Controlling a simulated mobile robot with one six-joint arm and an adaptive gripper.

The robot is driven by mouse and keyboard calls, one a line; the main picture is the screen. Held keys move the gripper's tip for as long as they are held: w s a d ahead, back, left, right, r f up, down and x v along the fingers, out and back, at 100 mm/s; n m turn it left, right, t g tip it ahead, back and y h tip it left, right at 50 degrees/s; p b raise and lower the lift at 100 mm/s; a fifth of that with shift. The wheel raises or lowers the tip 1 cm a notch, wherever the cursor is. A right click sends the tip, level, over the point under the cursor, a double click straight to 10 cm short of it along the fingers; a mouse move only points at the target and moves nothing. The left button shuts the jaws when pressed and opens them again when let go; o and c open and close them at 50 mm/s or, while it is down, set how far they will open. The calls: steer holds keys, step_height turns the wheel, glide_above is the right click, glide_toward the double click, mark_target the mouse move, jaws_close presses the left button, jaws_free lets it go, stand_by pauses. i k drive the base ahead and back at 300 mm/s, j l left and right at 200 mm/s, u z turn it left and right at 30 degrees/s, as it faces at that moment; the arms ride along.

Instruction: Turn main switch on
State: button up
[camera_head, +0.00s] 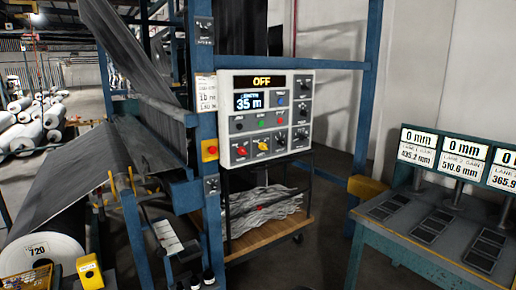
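A light grey control panel (224,125) is mounted on the blue machine frame near the middle of the view. Its top display (262,82) reads OFF in yellow, and a smaller blue screen (249,101) reads LENGTH 35 m. A yellow rotary knob (263,145) sits at the bottom middle of the panel; it looks like the main switch, but its label is too small to read. Black knobs line the panel's right side, with small coloured buttons in the middle. My gripper is not in view.
A yellow box with a red button (210,150) is on the blue post left of the panel. A wooden-based cart (262,236) stands below. A blue table (420,243) with gauge displays is at right. A large grey roll (40,258) is at left. Some floor shows between cart and table.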

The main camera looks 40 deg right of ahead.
mark_target(241, 150)
steer(key=i+l, duration=0.25)
steer(key=l, duration=0.15)
steer(key=i+l, duration=0.55)
steer(key=l, duration=0.25)
steer(key=z, duration=0.05)
